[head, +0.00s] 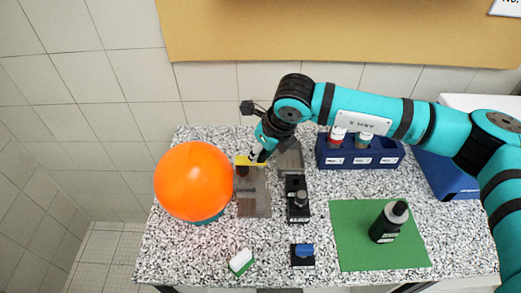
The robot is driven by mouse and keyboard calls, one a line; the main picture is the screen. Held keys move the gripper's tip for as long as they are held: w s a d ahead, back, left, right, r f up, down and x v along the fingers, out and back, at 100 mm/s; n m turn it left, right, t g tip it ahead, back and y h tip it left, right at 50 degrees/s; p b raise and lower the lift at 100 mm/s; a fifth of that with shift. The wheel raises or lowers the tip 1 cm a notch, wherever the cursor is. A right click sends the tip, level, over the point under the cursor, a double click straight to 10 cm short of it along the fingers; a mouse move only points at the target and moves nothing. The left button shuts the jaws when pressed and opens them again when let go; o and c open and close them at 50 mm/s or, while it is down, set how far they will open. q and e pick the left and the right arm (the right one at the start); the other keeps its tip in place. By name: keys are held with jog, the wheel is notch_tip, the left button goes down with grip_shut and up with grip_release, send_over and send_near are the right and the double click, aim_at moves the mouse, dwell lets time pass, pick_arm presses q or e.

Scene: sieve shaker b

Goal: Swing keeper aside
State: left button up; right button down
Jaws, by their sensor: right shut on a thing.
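A small yellow bar (247,160), which looks like the keeper, lies at the back end of a grey plate fixture (254,202) on the speckled bench. My right gripper (257,156) reaches down at the bar's right end and is shut on it; the fingertips are small and partly hidden by the wrist, so the exact grip is hard to see. My left gripper is not in view.
A large orange ball (193,181) stands close left of the fixture. A black device (298,203) is to its right. A blue rack (335,163) with bottles is behind; a green mat (350,240) holds a black bottle (385,226).

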jog(key=shift+f+b, duration=0.1)
jog(key=shift+b, duration=0.35)
jog(key=n+g+b, duration=0.1)
jog(key=n+b, duration=0.2)
jog(key=b, duration=0.1)
jog(key=n+g+y+b, duration=0.1)
jog(key=n+b, duration=0.2)
jog(key=b, duration=0.1)
jog(key=shift+f+b, duration=0.15)
jog(key=shift+b, duration=0.25)
jog(key=shift+n+b, duration=0.35)
jog(key=shift+n, duration=0.25)
jog(key=shift+n+g+b, duration=0.6)
jog(key=shift+n, duration=0.3)
jog(key=n+g+b, duration=0.1)
jog(key=n, duration=0.1)
jog(key=shift+r+n, duration=0.2)
jog(key=shift+n, duration=0.2)
jog(key=n+g, duration=0.1)
jog(key=n, duration=0.1)
jog(key=shift+n+b, duration=0.3)
jog(key=shift+b, duration=0.05)
jog(key=shift+r+n+g+h, duration=0.1)
jog(key=shift+n+g+h, duration=0.4)
jog(key=shift+n, duration=1.3)
